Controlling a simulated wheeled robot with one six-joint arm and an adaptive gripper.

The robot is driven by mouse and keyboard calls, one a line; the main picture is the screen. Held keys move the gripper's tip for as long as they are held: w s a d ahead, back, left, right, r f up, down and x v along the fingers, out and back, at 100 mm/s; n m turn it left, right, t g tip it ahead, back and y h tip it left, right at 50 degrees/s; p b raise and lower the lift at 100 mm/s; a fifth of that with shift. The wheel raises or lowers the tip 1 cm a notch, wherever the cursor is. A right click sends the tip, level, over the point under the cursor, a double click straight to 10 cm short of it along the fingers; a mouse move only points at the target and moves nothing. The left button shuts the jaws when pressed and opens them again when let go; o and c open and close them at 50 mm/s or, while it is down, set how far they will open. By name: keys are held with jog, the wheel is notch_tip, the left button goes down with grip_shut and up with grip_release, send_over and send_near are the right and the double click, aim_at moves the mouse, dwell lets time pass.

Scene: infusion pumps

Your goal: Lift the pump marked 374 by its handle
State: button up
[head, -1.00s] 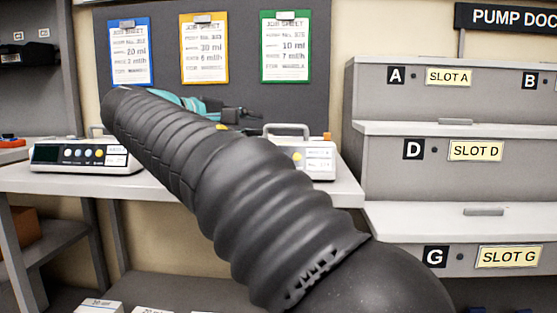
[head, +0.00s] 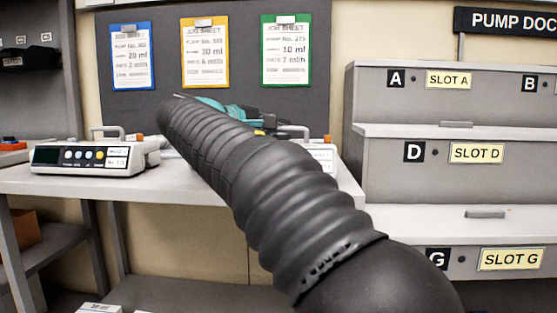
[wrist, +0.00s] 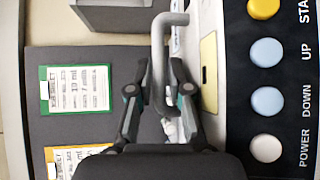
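The right pump (head: 322,154) stands on the grey table, mostly hidden behind my arm in the head view; its number cannot be read. In the wrist view a pump's dark front panel (wrist: 235,100) with several round buttons fills the right side. Its grey handle (wrist: 160,40) runs between the two fingers of my gripper (wrist: 161,66). The fingers stand on either side of the handle bar and look a little apart from it. In the head view my gripper (head: 280,127) is mostly hidden behind my arm, at the right pump's handle.
A second pump (head: 95,155) with a raised handle stands on the table (head: 60,184) at the left; its label is too small to read surely. Job sheets hang on the dark board behind. The stepped pump dock (head: 450,185) with lettered slots rises at the right.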

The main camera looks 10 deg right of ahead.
grip_shut()
jog(key=shift+r, duration=0.2)
